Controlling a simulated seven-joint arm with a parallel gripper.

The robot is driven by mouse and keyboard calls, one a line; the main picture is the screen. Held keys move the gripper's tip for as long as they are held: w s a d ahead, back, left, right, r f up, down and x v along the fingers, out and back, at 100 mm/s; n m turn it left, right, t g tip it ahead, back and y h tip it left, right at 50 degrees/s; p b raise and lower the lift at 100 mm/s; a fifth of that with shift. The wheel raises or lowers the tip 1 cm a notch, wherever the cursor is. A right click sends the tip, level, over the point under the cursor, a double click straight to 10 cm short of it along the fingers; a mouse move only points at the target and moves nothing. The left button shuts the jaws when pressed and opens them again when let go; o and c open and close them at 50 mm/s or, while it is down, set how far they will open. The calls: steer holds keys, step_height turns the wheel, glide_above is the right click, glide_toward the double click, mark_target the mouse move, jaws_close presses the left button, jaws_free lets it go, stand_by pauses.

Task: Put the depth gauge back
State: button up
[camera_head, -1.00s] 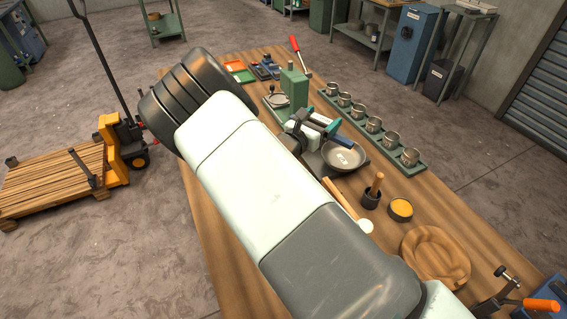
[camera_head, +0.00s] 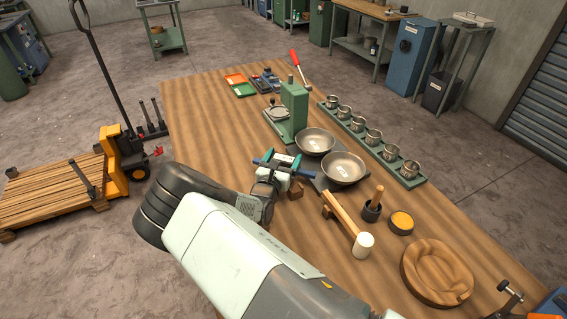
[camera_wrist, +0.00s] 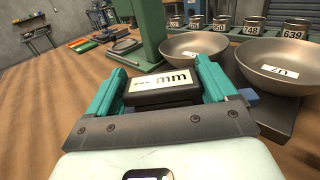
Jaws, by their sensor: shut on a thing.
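The depth gauge (camera_wrist: 162,88) is a dark block with a pale display marked "mm". My gripper (camera_wrist: 160,92) is shut on it, with a teal finger on each side in the wrist view. In the head view my gripper (camera_head: 281,165) is over the table, left of two metal bowls. The nearer bowl (camera_head: 344,168) and the farther bowl (camera_head: 315,140) carry white labels and rest on a dark base. The wrist view shows these bowls ahead and to the right. The gauge's underside is hidden.
A green press (camera_head: 293,108) with a red lever stands behind the bowls. Several numbered cups sit on a green rack (camera_head: 412,181) at right. A small wooden block (camera_head: 296,191), a mallet (camera_head: 350,222) and a round wooden form (camera_head: 437,270) are nearby. The table's left side is clear.

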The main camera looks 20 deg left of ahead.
steer(key=shift+f, duration=0.75)
steer(key=shift+f, duration=0.1)
steer(key=o, duration=1.1)
steer(key=s, duration=1.2)
